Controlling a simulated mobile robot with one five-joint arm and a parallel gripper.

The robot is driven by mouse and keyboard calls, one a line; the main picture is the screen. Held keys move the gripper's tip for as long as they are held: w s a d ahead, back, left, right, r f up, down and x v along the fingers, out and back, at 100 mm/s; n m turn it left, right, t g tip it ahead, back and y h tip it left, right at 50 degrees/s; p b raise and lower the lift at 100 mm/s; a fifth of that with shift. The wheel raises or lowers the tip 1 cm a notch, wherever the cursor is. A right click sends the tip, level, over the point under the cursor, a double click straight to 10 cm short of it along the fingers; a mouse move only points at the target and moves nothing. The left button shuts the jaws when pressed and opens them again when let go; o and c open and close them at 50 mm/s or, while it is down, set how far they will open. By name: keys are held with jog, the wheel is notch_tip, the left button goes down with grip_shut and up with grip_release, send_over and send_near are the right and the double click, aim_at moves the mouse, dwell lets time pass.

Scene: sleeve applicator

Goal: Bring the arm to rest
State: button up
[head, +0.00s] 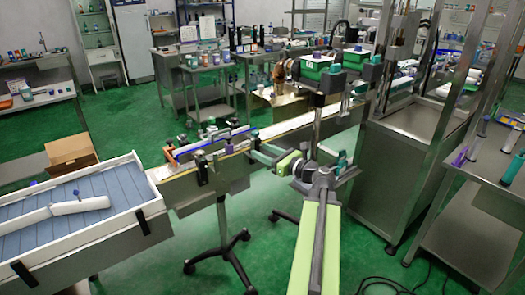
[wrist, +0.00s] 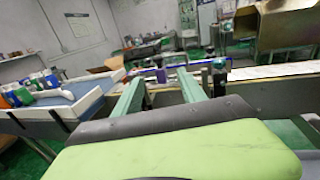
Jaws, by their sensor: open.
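My arm (head: 318,235), light green with dark grey parts, reaches forward from the bottom of the head view. My gripper (head: 262,152) is at its far end, pointing left beside the conveyor rail (head: 185,168). In the wrist view my gripper (wrist: 160,74) shows two green fingers spread wide apart. Nothing is between them, and the conveyor with its blue-edged guide (wrist: 178,68) lies beyond the tips. Whether the fingers touch the rail cannot be told.
A white-walled tray table (head: 140,212) with white bottles stands at left. A steel machine frame (head: 405,165) and a steel table (head: 475,190) stand at right. Green floor (head: 270,265) shows between, with black-footed stands. Green bins (head: 318,68) sit above the conveyor.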

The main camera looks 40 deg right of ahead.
jog(key=shift+w+a, duration=0.1)
jog(key=shift+a, duration=0.15)
jog(key=w+a+f+n+g+y+p, duration=0.25)
jog(key=a+n, duration=0.25)
jog(key=a, duration=0.4)
jog(key=w+a+f+n+g+y+p, duration=0.1)
jog(key=w+a+f+n+g, duration=0.25)
jog(key=a+n, duration=0.4)
jog(key=w+a+f+n+g+y+p, duration=0.1)
jog(key=w+a+f+n+g+p, duration=0.2)
jog(key=a, duration=0.7)
jog(key=s+a+f+n+g+h+p, duration=0.2)
jog(key=s+a+n+g+h, duration=0.1)
jog(key=a+n, duration=0.5)
jog(key=s+a+f+n+g+h+p, duration=0.1)
jog(key=s+a+f+n+g+h, duration=0.1)
jog(key=s+a+n+g, duration=0.4)
jog(key=shift+a+f+n+h+p, duration=0.35)
jog(key=shift+a+n+h, duration=0.3)
jog(key=shift+a+n, duration=1.45)
jog(key=shift+d+n, duration=0.55)
